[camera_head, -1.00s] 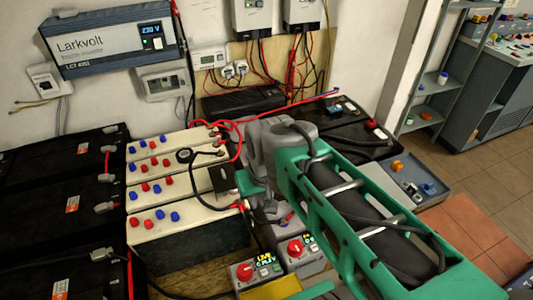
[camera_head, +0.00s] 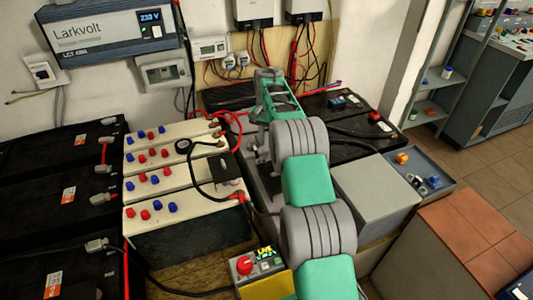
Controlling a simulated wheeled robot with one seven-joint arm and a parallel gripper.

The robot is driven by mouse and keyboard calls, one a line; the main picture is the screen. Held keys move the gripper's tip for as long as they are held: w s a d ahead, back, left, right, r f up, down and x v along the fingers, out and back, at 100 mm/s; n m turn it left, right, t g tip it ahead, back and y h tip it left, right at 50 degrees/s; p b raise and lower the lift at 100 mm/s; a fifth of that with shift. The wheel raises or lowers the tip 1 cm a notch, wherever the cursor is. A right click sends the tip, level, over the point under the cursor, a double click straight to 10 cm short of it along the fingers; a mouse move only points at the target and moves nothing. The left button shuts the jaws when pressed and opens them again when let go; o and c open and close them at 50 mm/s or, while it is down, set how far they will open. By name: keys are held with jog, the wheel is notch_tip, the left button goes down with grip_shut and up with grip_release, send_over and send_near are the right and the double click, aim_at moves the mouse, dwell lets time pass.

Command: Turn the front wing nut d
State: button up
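The cream-topped batteries (camera_head: 187,214) stand in a block left of centre, with red and blue caps on top. A dark plate (camera_head: 222,167) stands at their right end, with a small grey part (camera_head: 232,183) beside it. A black cable loops over it to a red-booted terminal (camera_head: 238,198). I cannot make out a wing nut for certain at this size. My green and grey arm runs from the bottom edge up the middle, just right of the batteries.
Black batteries (camera_head: 55,215) line the left side. A panel box with a red knob (camera_head: 244,265) stands in front of the cream batteries. A grey box (camera_head: 376,197) and a blue-grey tray (camera_head: 440,184) lie right of my arm. The inverter (camera_head: 108,42) hangs on the wall.

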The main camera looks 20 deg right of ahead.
aim_at(266, 155)
notch_tip(266, 155, down, 6)
jog(key=shift+c, duration=0.6)
grip_shut()
